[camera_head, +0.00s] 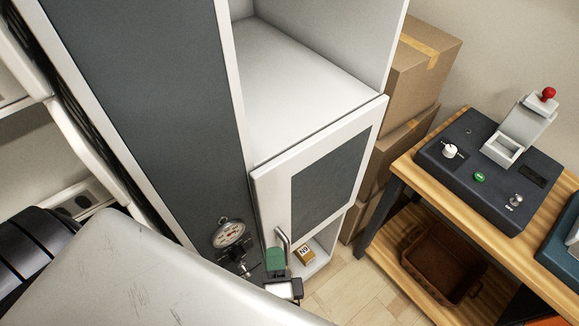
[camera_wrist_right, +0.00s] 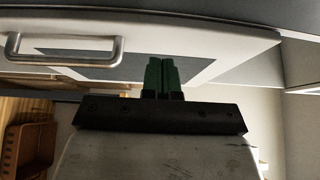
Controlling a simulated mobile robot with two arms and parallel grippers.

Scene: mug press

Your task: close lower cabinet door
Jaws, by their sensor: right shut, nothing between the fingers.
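The lower cabinet door (camera_head: 275,192) is white with a grey panel and stands partly open; part of the interior shows below it. Its metal bar handle (camera_head: 283,240) also shows at the left in the right wrist view (camera_wrist_right: 66,61). My right gripper (camera_head: 276,258) has green fingertips and is shut and empty, close to the handle side of the door. In the right wrist view the fingertips (camera_wrist_right: 161,62) are together in front of the door's face, to the right of the handle. I cannot tell whether they touch the door. My left gripper is not in view.
An open white shelf compartment (camera_head: 300,95) sits above the door. A small yellow box (camera_head: 304,253) lies inside the lower cabinet. A gauge (camera_head: 229,233) is left of the gripper. Cardboard boxes (camera_head: 420,70) and a wooden workbench (camera_head: 420,195) stand to the right.

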